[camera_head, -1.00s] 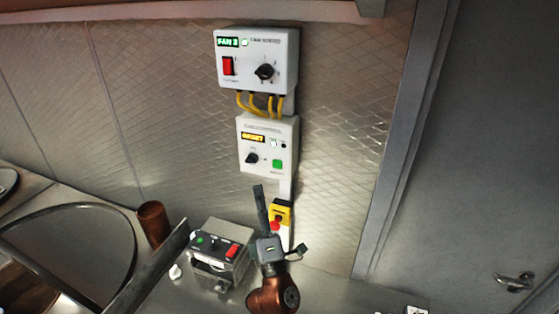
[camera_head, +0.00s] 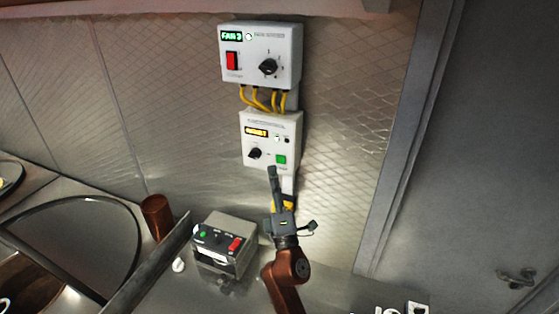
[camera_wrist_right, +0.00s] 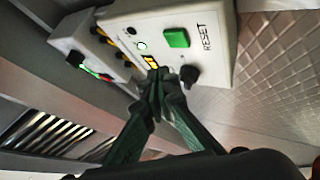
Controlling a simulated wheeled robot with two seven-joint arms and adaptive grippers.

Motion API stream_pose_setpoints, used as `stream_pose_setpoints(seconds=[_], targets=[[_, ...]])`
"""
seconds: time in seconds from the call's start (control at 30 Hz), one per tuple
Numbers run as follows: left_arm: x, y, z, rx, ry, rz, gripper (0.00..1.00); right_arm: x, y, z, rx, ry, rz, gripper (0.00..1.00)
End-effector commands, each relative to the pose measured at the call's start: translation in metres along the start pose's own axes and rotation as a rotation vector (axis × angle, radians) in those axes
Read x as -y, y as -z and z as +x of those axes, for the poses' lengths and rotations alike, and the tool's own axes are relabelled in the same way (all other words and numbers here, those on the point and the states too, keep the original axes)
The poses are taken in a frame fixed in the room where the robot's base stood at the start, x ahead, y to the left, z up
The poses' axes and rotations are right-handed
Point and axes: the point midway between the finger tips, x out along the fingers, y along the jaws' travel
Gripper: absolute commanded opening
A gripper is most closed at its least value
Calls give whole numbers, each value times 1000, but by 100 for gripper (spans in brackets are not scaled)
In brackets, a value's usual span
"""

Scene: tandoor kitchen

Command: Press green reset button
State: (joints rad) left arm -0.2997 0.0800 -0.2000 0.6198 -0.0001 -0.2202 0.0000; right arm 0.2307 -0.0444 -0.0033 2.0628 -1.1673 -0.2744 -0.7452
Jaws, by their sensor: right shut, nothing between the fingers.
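The green reset button (camera_head: 281,159) is a small square at the lower right of the lower white wall box (camera_head: 256,153). In the right wrist view the green button (camera_wrist_right: 177,38) sits beside the word RESET. My right gripper (camera_head: 272,171) is shut and empty, its fingers pointing up just below the box, slightly left of the button. In the right wrist view its fingertips (camera_wrist_right: 159,74) overlap the box near the lit yellow display and black knob, apart from the button in the picture. Contact with the box cannot be told. My left gripper is out of view.
An upper white box (camera_head: 284,50) with a red switch hangs above, joined by yellow cables (camera_head: 262,99). A small control box (camera_head: 223,243) stands on the counter at left, near a copper cup (camera_head: 156,216). A grey door (camera_head: 470,170) is at right.

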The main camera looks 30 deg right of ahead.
Motion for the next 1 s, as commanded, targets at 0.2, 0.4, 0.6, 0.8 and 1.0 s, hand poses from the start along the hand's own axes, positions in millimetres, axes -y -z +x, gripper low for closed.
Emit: stream_pose_setpoints(seconds=[0.2, 0.4, 0.6, 0.8, 1.0], targets=[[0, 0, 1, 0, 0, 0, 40, 10, -10, 14, 0, 0, -1, 0], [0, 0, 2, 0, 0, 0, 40, 14, -13, 18, 0, 1, -1, 0], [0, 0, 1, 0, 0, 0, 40, 14, -14, 18, 0, 1, -1, 0], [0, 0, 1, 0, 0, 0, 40, 14, -13, 18, 0, 1, -1, 0], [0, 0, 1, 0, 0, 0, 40, 14, -13, 18, 0, 1, -1, 0]])
